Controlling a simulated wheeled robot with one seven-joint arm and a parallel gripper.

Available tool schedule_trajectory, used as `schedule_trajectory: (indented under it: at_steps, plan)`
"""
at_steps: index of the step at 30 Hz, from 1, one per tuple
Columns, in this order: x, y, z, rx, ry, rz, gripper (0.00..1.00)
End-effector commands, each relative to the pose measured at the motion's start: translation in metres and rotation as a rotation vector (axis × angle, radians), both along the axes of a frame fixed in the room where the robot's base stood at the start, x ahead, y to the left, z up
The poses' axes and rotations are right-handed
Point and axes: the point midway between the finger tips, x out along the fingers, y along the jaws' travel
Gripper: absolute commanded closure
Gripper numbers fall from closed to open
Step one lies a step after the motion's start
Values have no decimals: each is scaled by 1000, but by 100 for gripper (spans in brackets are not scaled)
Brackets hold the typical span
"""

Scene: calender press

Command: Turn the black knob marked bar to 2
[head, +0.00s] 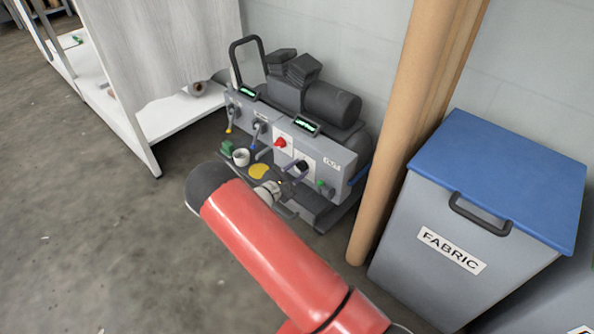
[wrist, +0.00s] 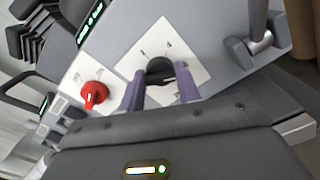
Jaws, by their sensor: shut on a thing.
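The black knob (wrist: 160,68) sits on a white dial plate (wrist: 140,56) with a few small marks around it. My gripper (wrist: 160,82) has its two purple fingers on either side of the knob and is shut on it. The fingers and the wrist housing hide the lower part of the knob and dial, and I cannot read which mark it points at. In the head view the black knob (head: 302,166) shows at the front of the grey machine (head: 335,158), with my red arm reaching up to it.
A red knob (wrist: 94,94) is close left of my gripper on its own white plate. A grey lever (wrist: 258,42) stands to the right. In the head view, brown rolls (head: 410,110) and a blue-lidded fabric bin (head: 490,180) crowd the right. The floor at left is open.

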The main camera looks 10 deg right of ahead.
Motion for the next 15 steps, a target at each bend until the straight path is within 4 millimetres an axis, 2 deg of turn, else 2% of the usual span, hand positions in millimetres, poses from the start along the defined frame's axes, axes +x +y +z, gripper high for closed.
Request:
schedule_trajectory:
  at_steps: [8, 15]
  plan:
    - [0, 0, 1, -44, 62, 0, 90]
    - [0, 1, 1, -148, 203, 1, 90]
